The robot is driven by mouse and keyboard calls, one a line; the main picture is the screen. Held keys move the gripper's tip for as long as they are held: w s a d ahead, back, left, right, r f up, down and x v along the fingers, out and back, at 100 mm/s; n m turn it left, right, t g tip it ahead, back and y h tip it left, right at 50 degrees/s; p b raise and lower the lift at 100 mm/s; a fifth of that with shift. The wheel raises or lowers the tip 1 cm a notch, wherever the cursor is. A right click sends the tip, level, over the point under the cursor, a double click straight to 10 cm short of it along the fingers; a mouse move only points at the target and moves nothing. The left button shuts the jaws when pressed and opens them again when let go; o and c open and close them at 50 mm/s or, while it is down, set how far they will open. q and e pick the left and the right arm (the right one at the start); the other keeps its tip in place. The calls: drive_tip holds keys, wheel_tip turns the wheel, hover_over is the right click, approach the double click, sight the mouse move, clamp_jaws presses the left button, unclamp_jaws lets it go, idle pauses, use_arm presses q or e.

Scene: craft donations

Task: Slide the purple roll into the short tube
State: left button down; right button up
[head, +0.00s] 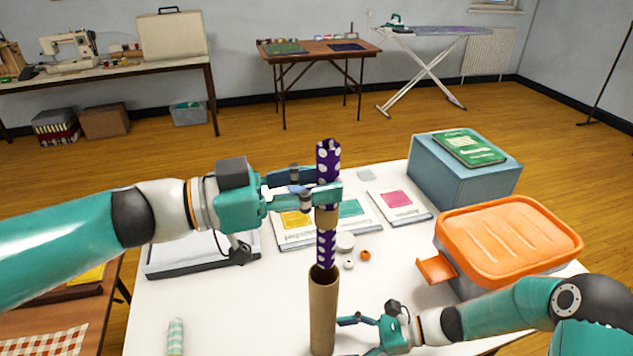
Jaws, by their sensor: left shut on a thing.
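The purple roll (326,250) has white dots and a brown band around its middle. It stands upright above the brown cardboard tube (323,315). My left gripper (328,190) is shut on the roll's upper part, and the roll's top sticks out above the fingers. The roll's lower end meets the tube's open mouth; whether it is just inside or only over the rim I cannot tell for sure. The tube stands upright at the front of the white table. My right gripper (352,336) is open just right of the tube's lower part, its fingers apart.
An orange-lidded box (508,245) and a blue box (465,180) with a green book (468,148) stand at the right. Flat packets (400,206), a white disc (345,242) and small beads lie behind the tube. A green striped roll (176,337) is at front left.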

sight(316, 226)
drive_tip(key=shift+x, duration=2.1)
drive_tip(key=c, duration=0.8)
use_arm(q)
drive_tip(key=shift+f, duration=0.95)
drive_tip(key=shift+f, duration=0.85)
drive_tip(key=shift+f, duration=0.25)
drive_tip(key=shift+f, duration=1.4)
drive_tip(key=shift+f, duration=0.1)
